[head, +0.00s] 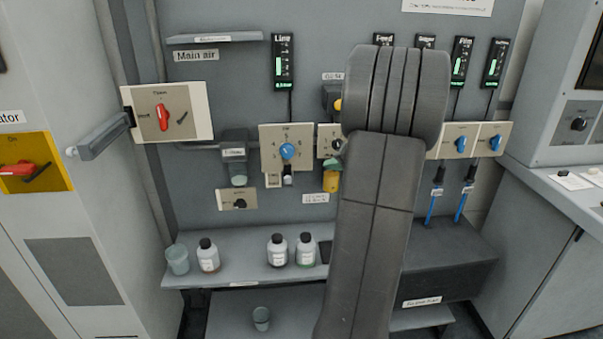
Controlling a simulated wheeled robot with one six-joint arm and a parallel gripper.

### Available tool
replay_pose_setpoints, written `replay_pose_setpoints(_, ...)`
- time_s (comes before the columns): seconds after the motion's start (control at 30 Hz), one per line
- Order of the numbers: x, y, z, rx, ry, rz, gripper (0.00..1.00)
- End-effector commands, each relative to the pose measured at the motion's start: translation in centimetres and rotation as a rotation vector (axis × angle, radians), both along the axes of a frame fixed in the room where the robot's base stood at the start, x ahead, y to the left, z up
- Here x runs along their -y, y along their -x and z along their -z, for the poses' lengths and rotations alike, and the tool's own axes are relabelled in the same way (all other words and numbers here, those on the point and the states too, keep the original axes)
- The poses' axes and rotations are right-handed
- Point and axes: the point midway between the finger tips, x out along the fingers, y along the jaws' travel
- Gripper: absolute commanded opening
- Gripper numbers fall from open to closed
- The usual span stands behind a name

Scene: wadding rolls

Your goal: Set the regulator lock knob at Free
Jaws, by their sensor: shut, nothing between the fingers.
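A wall panel carries several knobs, and their lettering is mostly too small to read, so I cannot tell for sure which is the regulator lock knob. A small black knob (240,204) sits on a beige plate low on the panel. Above it to the right is a blue knob (288,151) on a numbered dial plate. Another knob (337,144) on a plate right of that is partly hidden by my arm. My arm crosses the panel's right half. My gripper does not show; the arm hides the panel behind it.
A red handle (164,117) on a hinged-out plate is at the left. Bottles (208,255) and a cup (178,259) stand on the shelf (240,272) below. Black gauges (283,61) hang above. Two blue knobs (460,143) are right of my arm. A console (560,180) stands at the far right.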

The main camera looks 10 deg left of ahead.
Motion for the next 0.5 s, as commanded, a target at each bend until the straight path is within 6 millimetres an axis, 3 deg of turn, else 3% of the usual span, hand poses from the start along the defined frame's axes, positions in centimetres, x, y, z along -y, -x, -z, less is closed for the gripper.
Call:
replay_pose_setpoints(0.23, -1.7, -1.1, 1.0, -0.003, -0.001, -0.003, 0.0)
replay_pose_setpoints(0.5, -6.0, -4.1, 3.5, -0.003, 0.001, -0.004, 0.0)
